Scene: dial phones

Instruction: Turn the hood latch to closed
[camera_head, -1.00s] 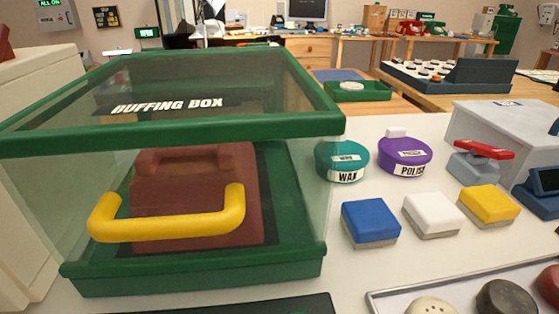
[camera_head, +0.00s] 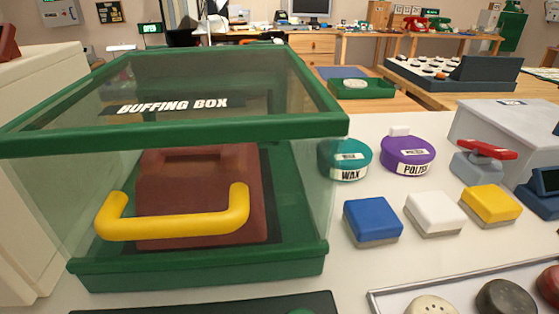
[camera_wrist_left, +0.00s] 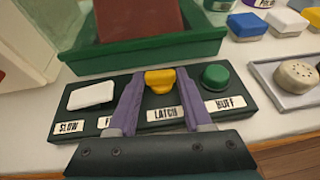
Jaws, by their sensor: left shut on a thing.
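The buffing box has a clear hood with a green top frame (camera_head: 180,135) and a yellow handle (camera_head: 175,225) on its front; the hood looks down on the green base (camera_head: 200,270). A dark red telephone body (camera_head: 200,172) sits inside. In the left wrist view, the yellow latch knob (camera_wrist_left: 160,82) stands on a black control panel (camera_wrist_left: 100,123) above the label LATCH. My left gripper (camera_wrist_left: 160,80) has its two purple fingers on either side of the knob and is shut on it. The lower part of the knob is partly hidden. My right gripper is in neither view.
On the panel, a white rocker switch (camera_wrist_left: 91,95) is left of the latch and a green button (camera_wrist_left: 215,77) is right of it. Wax (camera_head: 345,160) and polish (camera_head: 407,156) tins, several coloured blocks and a grey tray (camera_head: 385,300) lie to the right.

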